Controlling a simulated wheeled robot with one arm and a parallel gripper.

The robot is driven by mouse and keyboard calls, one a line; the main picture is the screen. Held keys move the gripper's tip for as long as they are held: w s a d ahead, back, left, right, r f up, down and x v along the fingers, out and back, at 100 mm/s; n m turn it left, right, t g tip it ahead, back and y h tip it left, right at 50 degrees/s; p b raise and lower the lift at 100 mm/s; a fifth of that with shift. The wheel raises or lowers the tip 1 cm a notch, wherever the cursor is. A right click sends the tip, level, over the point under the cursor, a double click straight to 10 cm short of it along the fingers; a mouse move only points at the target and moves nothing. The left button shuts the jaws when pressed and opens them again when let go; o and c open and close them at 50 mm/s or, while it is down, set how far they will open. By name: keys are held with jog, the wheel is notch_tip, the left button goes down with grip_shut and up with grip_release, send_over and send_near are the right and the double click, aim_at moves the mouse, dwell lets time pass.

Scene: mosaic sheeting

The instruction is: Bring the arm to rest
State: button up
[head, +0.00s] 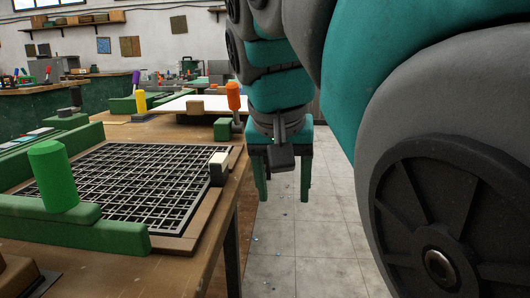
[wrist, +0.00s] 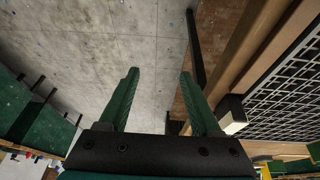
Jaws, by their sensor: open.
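My gripper (head: 284,198) hangs pointing down beside the right edge of the workbench, over the floor, in the head view. Its two green fingers are spread apart with nothing between them. The wrist view shows the same open fingers (wrist: 159,75) with bare grey floor beyond them. My teal and grey arm fills the right of the head view and hides what is behind it.
The wooden bench (head: 222,200) holds a black grid (head: 140,185) with green bars, a green knob (head: 53,175) and a small white-topped block (head: 218,165). An orange-handled tool (head: 234,97) stands behind. Tiled floor (head: 310,245) right of the bench is clear.

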jog(key=s+d+f+g, duration=0.2)
jog(key=s+d+f, duration=0.1)
jog(key=d+f, duration=0.3)
jog(key=s+d+f+g, duration=0.1)
jog(key=s+d+f, duration=0.2)
jog(key=f, duration=0.6)
jog(key=s+d+f+n+g+y, duration=0.1)
jog(key=s+d+f+g, duration=0.1)
jog(key=s+f, duration=1.2)
jog(key=shift+d+f+g, duration=0.4)
jog(key=shift+d+f, duration=0.25)
jog(key=shift+f, duration=0.25)
